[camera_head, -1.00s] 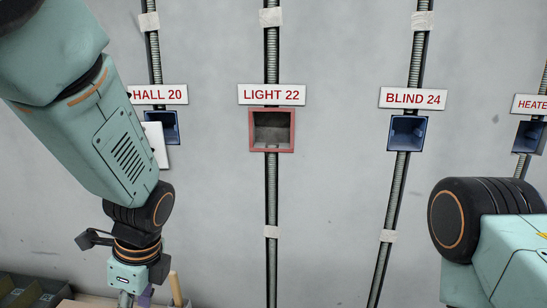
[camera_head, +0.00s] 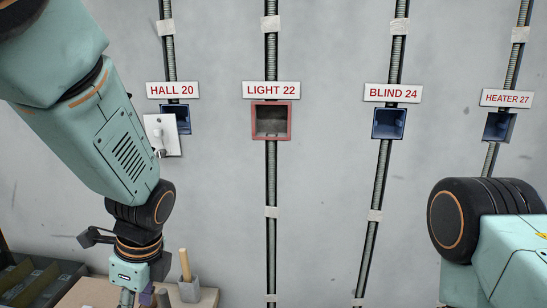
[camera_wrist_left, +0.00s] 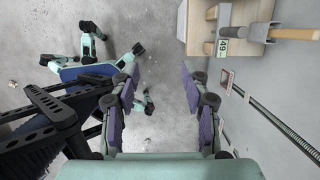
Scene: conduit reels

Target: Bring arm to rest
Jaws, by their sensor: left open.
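My left arm comes in from the left in the head view and hangs down in front of the wall. Its gripper (camera_head: 140,296) is at the bottom edge, partly cut off. In the left wrist view the left gripper (camera_wrist_left: 158,108) is open, with its two purple-padded fingers wide apart and nothing between them. My right arm (camera_head: 490,240) shows at the lower right of the head view, with its gripper out of the picture.
Wall boxes sit under the labels HALL 20 (camera_head: 173,90), LIGHT 22 (camera_head: 271,90), BLIND 24 (camera_head: 393,93) and HEATER 27 (camera_head: 507,98). A white switch plate (camera_head: 160,133) is at the hall box. A bench (camera_head: 90,292) with a wooden-handled tool (camera_head: 184,265) stands lower left.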

